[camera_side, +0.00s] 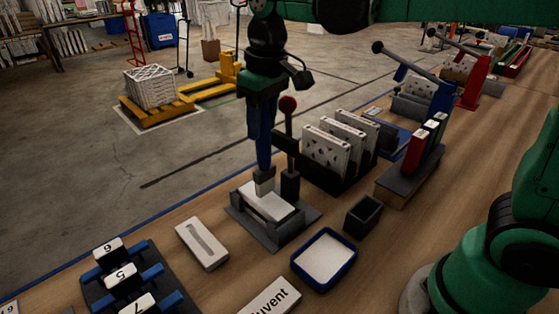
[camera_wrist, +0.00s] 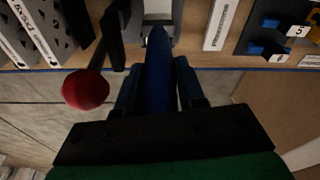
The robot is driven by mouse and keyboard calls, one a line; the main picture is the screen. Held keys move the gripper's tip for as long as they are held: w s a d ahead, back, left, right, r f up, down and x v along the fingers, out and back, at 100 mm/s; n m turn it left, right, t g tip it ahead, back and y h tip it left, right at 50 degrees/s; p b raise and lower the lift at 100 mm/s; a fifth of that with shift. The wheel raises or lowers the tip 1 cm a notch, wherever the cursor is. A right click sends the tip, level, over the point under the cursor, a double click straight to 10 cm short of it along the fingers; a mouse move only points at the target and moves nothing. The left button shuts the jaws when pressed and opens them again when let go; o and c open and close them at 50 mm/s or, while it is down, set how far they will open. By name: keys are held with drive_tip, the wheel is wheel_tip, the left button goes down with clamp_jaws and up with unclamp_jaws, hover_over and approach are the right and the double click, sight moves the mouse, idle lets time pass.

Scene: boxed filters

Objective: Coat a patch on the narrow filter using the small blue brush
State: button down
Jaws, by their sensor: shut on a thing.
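My gripper (camera_side: 261,103) is shut on the blue brush (camera_side: 264,147) and holds it upright, bristles down. In the wrist view the blue brush (camera_wrist: 158,75) points away between the fingers. Its pale grey head meets the top of a white filter block (camera_side: 270,204), or hovers just above it; I cannot tell which. That block lies in a dark grey holder (camera_side: 278,234). I cannot tell from labels which is the narrow filter. Any coated patch is hidden or not visible.
A red-knobbed lever (camera_side: 288,104) stands close beside the brush. A rack of white filters (camera_side: 327,154) is behind right. A blue-rimmed tray (camera_side: 324,260), a small dark cup (camera_side: 363,217) and numbered blue clips (camera_side: 121,275) stand around the holder. The blue bench edge (camera_side: 150,228) runs along the left.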

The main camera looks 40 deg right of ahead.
drive_tip(key=shift+s, duration=2.7)
wheel_tip(320, 180, up, 6)
drive_tip(key=shift+w+r, duration=0.15)
drive_tip(key=shift+r, duration=0.1)
drive_tip(key=shift+f, duration=0.1)
